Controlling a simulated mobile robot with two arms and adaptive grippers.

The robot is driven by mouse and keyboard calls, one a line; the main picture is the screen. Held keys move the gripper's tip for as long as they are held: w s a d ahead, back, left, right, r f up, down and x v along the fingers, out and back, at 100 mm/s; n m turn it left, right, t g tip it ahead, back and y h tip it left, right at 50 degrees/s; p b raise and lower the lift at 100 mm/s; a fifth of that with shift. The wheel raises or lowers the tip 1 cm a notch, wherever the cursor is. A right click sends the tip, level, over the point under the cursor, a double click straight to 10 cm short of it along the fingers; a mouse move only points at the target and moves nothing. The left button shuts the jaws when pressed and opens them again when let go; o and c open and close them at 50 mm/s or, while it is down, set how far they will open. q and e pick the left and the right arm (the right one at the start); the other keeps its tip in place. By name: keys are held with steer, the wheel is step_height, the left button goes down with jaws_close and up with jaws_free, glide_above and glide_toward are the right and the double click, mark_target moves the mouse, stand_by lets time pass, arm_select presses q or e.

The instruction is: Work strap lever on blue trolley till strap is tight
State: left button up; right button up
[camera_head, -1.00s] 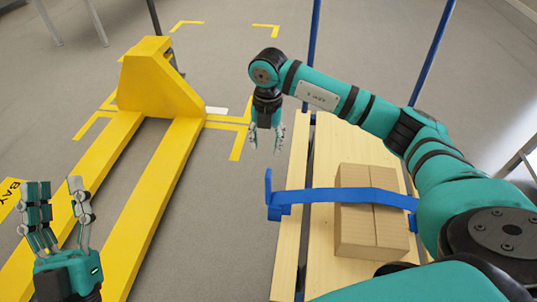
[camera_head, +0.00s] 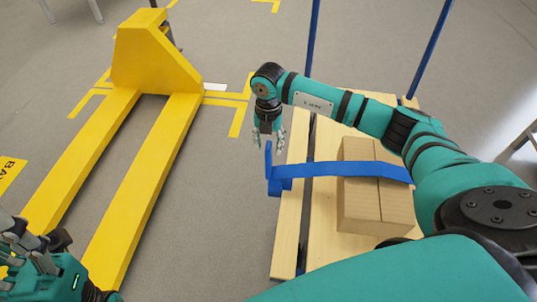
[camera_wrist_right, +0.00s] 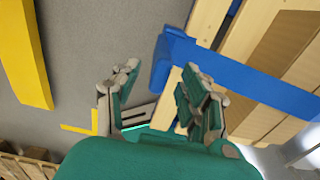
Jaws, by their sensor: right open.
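The blue strap (camera_head: 330,170) runs over a cardboard box (camera_head: 358,205) on the trolley's wooden deck (camera_head: 322,245). The blue strap lever (camera_head: 268,160) stands upright at the strap's left end. My right gripper (camera_head: 268,138) is open and empty, just above the lever's top in the head view; whether they touch is unclear. In the right wrist view, my right gripper's spread fingers (camera_wrist_right: 158,100) show, with the lever (camera_wrist_right: 158,64) beyond the gap and the strap (camera_wrist_right: 235,80) running right. My left gripper (camera_head: 22,245) is at the lower left, partly cut off; its opening is unclear.
A yellow pallet truck (camera_head: 150,55) stands left, its forks (camera_head: 150,195) reaching toward me. Blue trolley posts (camera_head: 314,40) rise at the far end. Yellow floor marks (camera_head: 238,118) lie between truck and trolley.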

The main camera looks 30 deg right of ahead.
mark_target(269, 161)
steer(key=shift+f+b, duration=0.6)
steer(key=shift+f, duration=1.5)
jaws_close()
jaws_free()
steer(key=shift+r, duration=0.1)
